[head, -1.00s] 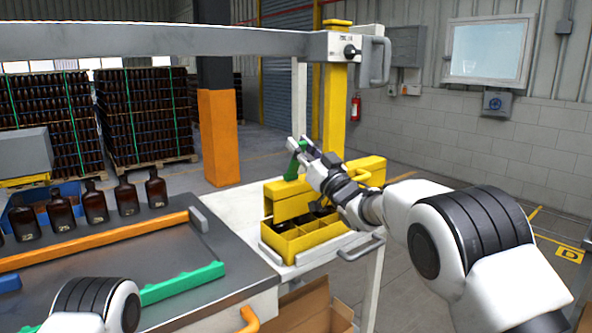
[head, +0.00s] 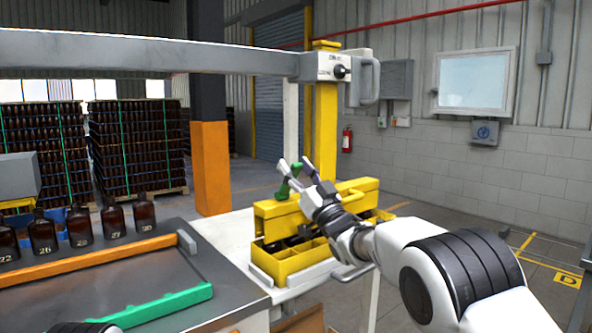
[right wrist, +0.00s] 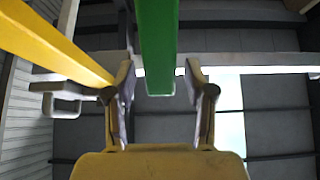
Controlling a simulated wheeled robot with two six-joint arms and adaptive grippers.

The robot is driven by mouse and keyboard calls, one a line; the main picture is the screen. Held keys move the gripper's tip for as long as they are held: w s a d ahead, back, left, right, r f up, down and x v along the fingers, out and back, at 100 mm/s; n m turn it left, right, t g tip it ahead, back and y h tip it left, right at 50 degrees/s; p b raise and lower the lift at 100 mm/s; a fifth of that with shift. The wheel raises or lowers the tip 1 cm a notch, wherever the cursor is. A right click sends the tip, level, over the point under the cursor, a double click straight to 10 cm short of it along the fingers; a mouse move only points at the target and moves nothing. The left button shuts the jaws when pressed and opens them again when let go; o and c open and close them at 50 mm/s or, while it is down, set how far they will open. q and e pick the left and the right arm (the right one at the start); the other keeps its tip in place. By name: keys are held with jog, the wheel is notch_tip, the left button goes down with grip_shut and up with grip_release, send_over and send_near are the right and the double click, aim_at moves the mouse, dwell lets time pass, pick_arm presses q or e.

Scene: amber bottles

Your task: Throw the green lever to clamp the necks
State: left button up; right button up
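The green lever (head: 288,187) stands up, leaning slightly right, near the left end of the yellow clamp bar (head: 330,203). My right gripper (head: 295,163) is at the top of the lever, its fingers apart. In the right wrist view the lever (right wrist: 158,45) hangs into the gap between the two fingers (right wrist: 162,105), with visible space on both sides and no clear contact. The bar lies above a yellow crate (head: 285,268) with dividers; dark shapes show inside, but necks cannot be made out.
A yellow post (head: 326,130) and grey overhead beam (head: 160,62) stand behind the lever. Several amber bottles (head: 112,220) line the bench at left. An orange rail (head: 90,260) and green rail (head: 150,308) cross it. White table space (head: 225,240) is bare left of the crate.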

jog(key=v, duration=1.2)
